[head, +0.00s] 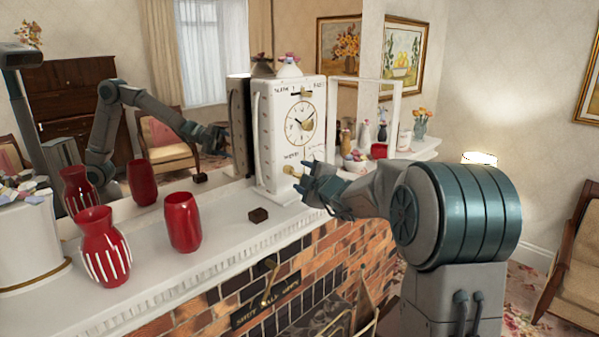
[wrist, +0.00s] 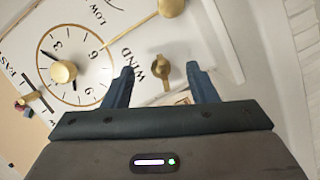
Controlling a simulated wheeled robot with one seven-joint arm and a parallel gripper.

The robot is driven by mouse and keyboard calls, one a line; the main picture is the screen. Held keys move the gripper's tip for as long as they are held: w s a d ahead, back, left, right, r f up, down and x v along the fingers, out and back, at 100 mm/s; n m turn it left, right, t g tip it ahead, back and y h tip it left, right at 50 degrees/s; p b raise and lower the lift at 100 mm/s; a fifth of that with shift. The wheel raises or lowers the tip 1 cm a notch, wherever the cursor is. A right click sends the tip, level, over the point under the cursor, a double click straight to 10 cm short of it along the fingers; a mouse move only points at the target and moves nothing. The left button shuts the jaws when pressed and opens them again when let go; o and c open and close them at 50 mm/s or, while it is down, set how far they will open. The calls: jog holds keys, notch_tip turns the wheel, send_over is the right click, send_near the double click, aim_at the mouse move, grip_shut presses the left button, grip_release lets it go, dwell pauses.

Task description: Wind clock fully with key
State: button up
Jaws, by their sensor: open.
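The white box clock (head: 265,138) stands upright on the mantel, with a round cream dial and gold parts on its front. In the wrist view, its face (wrist: 95,22) appears rotated, with the dial at left and the word WIND near a brass key (wrist: 163,73). My gripper (head: 306,177) is in front of the lower part of the clock. In the wrist view, my gripper (wrist: 160,74) is open, with its fingers on either side of the key and visible gaps to both. I cannot tell how deep the fingertips reach along the key.
Two red vases (head: 103,248) (head: 185,229) and a small dark block (head: 258,215) sit on the white mantel (head: 215,262) left of the clock. A mirror (head: 215,130) behind reflects my arm. Flowers and small vases (head: 365,133) stand right. A gold ball (wrist: 171,7) is near the key.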

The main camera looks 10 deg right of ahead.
dwell(0.4)
jog(key=s+d, duration=0.4)
jog(key=s, duration=0.1)
jog(key=shift+s, duration=0.35)
dwell(0.5)
jog(key=shift+c, duration=0.3)
